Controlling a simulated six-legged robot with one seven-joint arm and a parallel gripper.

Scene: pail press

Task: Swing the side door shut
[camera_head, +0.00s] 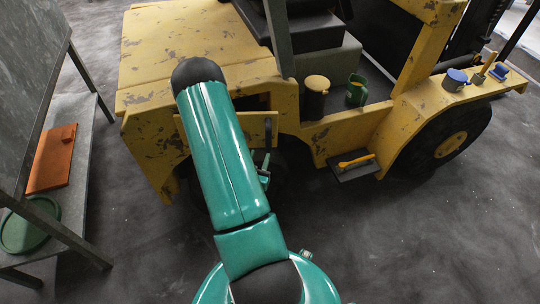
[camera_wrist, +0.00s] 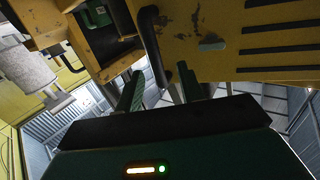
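The side door is a worn yellow panel (camera_head: 258,130) on the side of the yellow forklift (camera_head: 200,45), partly hidden behind my arm in the head view. A dark opening shows above it, so it stands open. In the wrist view the door (camera_wrist: 225,25) has dark slots and a dark curved handle (camera_wrist: 150,40); the handle also shows in the head view (camera_head: 268,138). My gripper (camera_wrist: 160,88) is open, with its two fingers apart. The handle's lower end shows between the fingers in the picture; I cannot tell whether they touch it.
Dark floor lies clear at lower right.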

